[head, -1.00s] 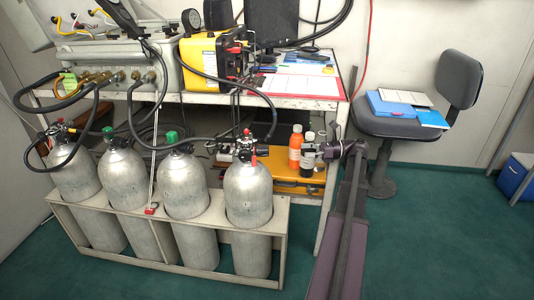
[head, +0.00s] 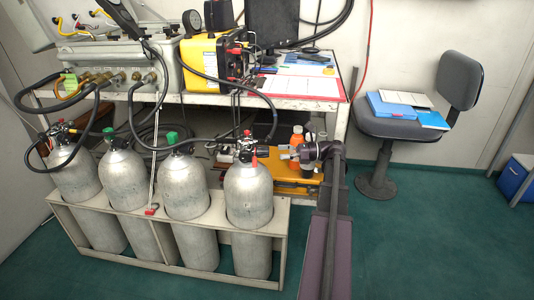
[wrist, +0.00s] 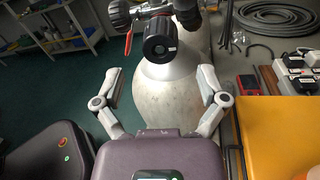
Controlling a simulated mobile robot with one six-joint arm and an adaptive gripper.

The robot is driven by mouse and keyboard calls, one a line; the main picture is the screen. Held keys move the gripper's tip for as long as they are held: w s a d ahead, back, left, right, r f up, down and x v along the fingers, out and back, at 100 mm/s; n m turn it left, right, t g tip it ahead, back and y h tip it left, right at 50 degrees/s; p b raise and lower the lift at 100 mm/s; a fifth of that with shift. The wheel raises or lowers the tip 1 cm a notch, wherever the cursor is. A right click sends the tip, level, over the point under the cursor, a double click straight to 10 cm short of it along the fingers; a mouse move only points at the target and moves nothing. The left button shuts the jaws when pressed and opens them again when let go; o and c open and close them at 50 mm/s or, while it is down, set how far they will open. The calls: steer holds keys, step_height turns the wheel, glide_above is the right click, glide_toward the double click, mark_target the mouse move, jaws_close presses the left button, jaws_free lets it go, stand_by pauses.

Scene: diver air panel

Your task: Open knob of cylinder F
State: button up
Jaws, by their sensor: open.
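Four grey cylinders stand in a rack; I cannot read which is marked F. My gripper (head: 282,152) is at the rightmost cylinder (head: 248,193), just right of its valve. In the wrist view that cylinder (wrist: 172,88) stands straight ahead, with a round black knob (wrist: 159,43) facing me and a red tag or lever (wrist: 130,38) beside it. My gripper (wrist: 160,95) is open and empty, its fingers spread on both sides below the knob, apart from it. Whether the knob is turned does not show.
The rack (head: 153,253) holds the cylinders upright. Black hoses run from the panel to the outer cylinders. A bench (head: 310,112) stands behind; an orange bottle (head: 297,135) and a yellow case (head: 300,190) are below it. A chair (head: 385,127) is at right; the floor there is clear.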

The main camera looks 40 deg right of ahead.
mark_target(267, 152)
steer(key=shift+x, duration=2.5)
steer(key=c, duration=1.2)
steer(key=shift+o, duration=0.2)
steer(key=shift+a, duration=0.2)
steer(key=shift+d, duration=0.1)
